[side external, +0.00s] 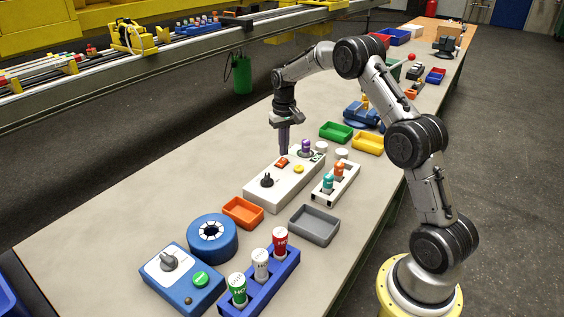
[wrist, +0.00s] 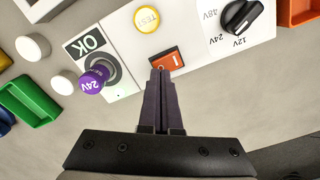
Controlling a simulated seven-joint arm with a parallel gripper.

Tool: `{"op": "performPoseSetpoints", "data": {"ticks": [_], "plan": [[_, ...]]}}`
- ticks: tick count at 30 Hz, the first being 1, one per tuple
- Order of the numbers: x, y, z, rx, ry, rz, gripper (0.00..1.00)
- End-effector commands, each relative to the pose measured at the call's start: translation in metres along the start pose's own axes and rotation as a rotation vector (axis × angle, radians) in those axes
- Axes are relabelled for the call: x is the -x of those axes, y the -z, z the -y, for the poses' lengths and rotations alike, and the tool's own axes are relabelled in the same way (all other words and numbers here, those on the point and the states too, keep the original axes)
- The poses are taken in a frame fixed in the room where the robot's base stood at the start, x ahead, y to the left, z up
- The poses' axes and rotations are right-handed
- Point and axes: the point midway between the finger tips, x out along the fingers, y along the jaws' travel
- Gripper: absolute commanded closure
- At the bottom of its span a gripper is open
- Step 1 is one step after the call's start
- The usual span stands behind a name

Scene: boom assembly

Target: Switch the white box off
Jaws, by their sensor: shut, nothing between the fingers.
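The white box (side external: 262,193) lies on the table; its top also shows in the wrist view (wrist: 122,38). It carries an orange-red rocker switch (wrist: 166,61), a yellow TEST button (wrist: 147,19), a black knob (wrist: 242,14) with 12V, 24V and 48V marks, and an OK panel (wrist: 88,42). A purple 24V plug (wrist: 93,80) stands in a round socket beside the panel. My gripper (wrist: 160,74) points down with its fingers together and empty. In the wrist view its tips overlap the near edge of the switch; I cannot tell whether they touch it.
A white rack (side external: 333,187) with teal and orange plugs stands right of the box. Orange (side external: 243,212), grey (side external: 314,224), green (side external: 336,131) and yellow (side external: 367,143) trays lie around. A blue box (side external: 182,281) is in front. The table left of the white box is clear.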

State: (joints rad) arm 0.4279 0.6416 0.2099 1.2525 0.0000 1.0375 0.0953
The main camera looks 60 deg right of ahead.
Motion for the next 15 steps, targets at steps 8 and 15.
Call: {"op": "performPoseSetpoints", "data": {"ticks": [8,15], "plan": [[-0.0043,0.0,0.0,0.0,0.0,0.001,1.0],[-0.0083,-0.0001,0.0,0.0,0.0,0.001,1.0]]}}
